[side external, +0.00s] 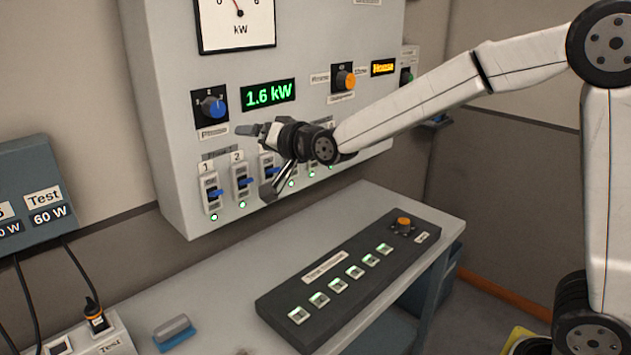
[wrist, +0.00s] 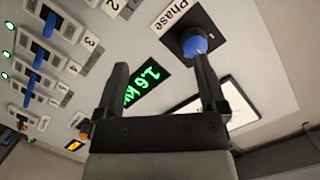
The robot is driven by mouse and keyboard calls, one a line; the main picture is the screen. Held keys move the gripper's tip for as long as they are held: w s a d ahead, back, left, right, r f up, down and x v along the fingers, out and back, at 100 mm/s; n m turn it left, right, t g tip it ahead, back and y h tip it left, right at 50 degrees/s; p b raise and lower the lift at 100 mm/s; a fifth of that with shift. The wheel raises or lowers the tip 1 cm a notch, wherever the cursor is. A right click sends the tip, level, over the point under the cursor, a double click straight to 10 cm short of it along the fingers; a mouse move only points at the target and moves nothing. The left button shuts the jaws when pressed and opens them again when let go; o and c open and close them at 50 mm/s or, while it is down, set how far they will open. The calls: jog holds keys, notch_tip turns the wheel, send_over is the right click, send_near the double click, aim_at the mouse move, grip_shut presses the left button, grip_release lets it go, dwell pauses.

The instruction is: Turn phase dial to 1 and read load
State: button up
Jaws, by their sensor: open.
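The phase dial (side external: 213,107) is a blue knob on a black plate with small numbers, on the grey wall panel above the label "Phase". It also shows in the wrist view (wrist: 194,44), close to the tip of one finger; I cannot tell whether they touch. Its setting is too small to read surely. The green display (side external: 268,94) to its right reads 1.6 kW; in the wrist view the display (wrist: 150,84) is partly behind a finger. My gripper (side external: 257,161) is open and empty, in front of the panel, below and right of the dial.
A row of blue breaker switches (side external: 214,193) with green lights lies below the dial. An orange knob (side external: 345,79) is to the right and a kW needle meter (side external: 237,22) above. A dark button console (side external: 345,275) sits on the bench below.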

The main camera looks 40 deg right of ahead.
jog(key=m+t, duration=0.1)
jog(key=t, duration=0.1)
send_near(220, 109)
jog(key=w, duration=0.2)
jog(key=shift+a+r, duration=0.1)
jog(key=shift+r, duration=0.05)
jog(key=shift+w, duration=0.15)
jog(key=shift+w+a, duration=0.15)
jog(key=shift+w, duration=1.7)
jog(key=shift+w+a, duration=0.2)
jog(key=shift+w, duration=1.65)
jog(key=shift+c, duration=0.3)
grip_shut()
